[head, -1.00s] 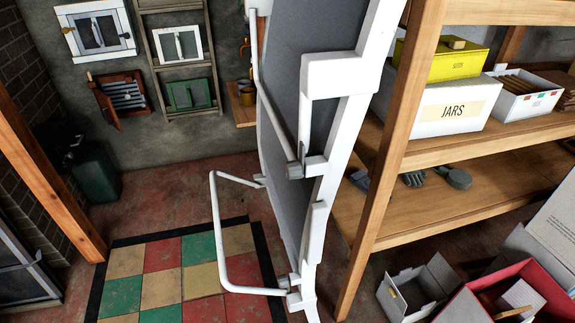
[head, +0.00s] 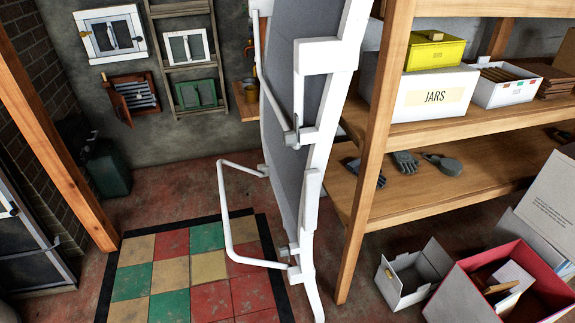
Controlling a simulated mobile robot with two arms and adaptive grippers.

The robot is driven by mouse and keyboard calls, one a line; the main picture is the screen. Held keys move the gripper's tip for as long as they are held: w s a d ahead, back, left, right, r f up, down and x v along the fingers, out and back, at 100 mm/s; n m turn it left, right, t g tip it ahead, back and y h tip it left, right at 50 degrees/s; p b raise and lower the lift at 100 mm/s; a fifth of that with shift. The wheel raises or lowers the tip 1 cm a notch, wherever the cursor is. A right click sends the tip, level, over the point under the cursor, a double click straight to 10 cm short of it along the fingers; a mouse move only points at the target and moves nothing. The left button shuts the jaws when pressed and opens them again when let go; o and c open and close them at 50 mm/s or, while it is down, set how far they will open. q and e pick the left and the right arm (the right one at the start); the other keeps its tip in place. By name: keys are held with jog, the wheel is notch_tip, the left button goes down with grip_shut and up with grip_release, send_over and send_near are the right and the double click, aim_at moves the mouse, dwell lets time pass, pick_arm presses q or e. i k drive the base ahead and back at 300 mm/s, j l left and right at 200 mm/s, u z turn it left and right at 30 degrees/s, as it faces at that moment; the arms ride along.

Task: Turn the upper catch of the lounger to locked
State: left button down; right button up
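The lounger (head: 278,92) stands on end in the middle of the head view. It has a white frame and grey fabric and is seen nearly edge-on. Thin white bent tubes stick out on its left side. A small grey fitting (head: 290,138), apparently the upper catch, sits where the upper tube meets the frame. A similar grey fitting (head: 284,250) is at the lower tube's end, near the floor. Whether either is locked is too small to tell. Neither of my grippers is in view.
A wooden shelf unit (head: 375,150) stands close to the lounger's right, holding a JARS box (head: 425,97) and a yellow box (head: 436,53). Open boxes, one white (head: 412,278) and one red-edged (head: 462,290), lie on the floor at right. A tiled mat (head: 190,270) lies at left.

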aim_at(290, 138)
jog(key=k+z, duration=0.35)
jog(key=k+l+z, duration=0.15)
jog(key=z, duration=0.2)
jog(key=k+l+z, duration=0.15)
jog(key=z, duration=0.55)
jog(key=j+z, duration=0.15)
jog(key=z, duration=0.65)
jog(key=j+z, duration=0.1)
jog(key=z, duration=0.3)
jog(key=j+z, duration=0.1)
jog(key=z, duration=0.3)
jog(key=k+j, duration=0.15)
jog(key=j, duration=0.25)
jog(key=k+j, duration=0.2)
jog(key=j, duration=0.2)
jog(key=k+j, duration=0.15)
jog(key=j, duration=0.25)
jog(key=k+j+z, duration=0.1)
jog(key=j, duration=0.3)
jog(key=k+j, duration=0.25)
jog(key=j, duration=0.15)
jog(key=k+j, duration=0.15)
jog(key=j, duration=0.2)
